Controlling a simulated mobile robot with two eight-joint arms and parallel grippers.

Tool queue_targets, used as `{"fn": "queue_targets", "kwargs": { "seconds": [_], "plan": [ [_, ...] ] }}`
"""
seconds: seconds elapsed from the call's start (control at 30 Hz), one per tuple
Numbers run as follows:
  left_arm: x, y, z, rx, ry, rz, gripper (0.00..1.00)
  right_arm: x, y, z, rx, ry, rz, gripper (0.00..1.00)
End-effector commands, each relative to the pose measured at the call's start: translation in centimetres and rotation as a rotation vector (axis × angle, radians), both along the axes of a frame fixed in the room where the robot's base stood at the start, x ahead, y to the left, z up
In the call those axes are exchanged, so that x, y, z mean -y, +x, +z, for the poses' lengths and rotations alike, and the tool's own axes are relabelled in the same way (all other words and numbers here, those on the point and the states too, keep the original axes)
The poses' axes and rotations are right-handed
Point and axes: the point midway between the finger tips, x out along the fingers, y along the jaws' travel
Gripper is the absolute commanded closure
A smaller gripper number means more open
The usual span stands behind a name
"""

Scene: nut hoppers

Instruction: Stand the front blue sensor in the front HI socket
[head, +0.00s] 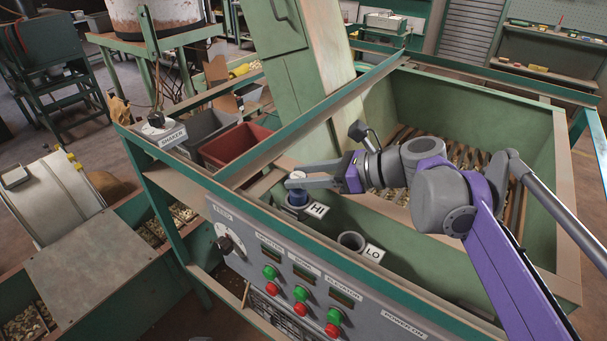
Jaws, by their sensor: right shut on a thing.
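The front blue sensor (298,197) is a small cylinder with a pale top, upright at the front HI socket (292,211), beside the "HI" label (316,210). My right gripper (297,182) reaches in from the right and is shut on the sensor's upper part. The sensor's lower end is at or in the socket's mouth; I cannot tell how deep it sits. The LO socket (351,241) is an empty-looking grey ring to the right, near the "LO" label (373,253). My left gripper is not in view.
The green frame rail (310,118) runs close behind the gripper. The control panel (300,285) with buttons stands in front. A red bin (235,145) is to the left. A green hopper (480,110) with nuts on slats lies to the right.

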Motion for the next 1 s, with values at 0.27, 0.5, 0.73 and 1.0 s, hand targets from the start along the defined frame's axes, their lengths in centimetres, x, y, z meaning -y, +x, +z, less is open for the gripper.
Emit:
{"fn": "queue_targets", "kwargs": {
  "seconds": [0.27, 0.5, 0.73, 1.0],
  "plan": [
    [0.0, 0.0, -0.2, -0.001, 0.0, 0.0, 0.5, 0.0, 0.0, -0.3, 0.0, 0.0, 0.0, 1.0],
    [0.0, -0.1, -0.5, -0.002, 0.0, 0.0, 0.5, 0.0, 0.0, -0.8, 0.0, 0.0, 0.0, 1.0],
    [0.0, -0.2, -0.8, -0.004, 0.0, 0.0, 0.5, 0.0, 0.0, -1.2, 0.0, 0.0, 0.0, 1.0],
    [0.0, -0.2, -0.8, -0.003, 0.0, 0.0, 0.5, 0.0, 0.0, -1.2, 0.0, 0.0, 0.0, 0.42]
  ]
}}
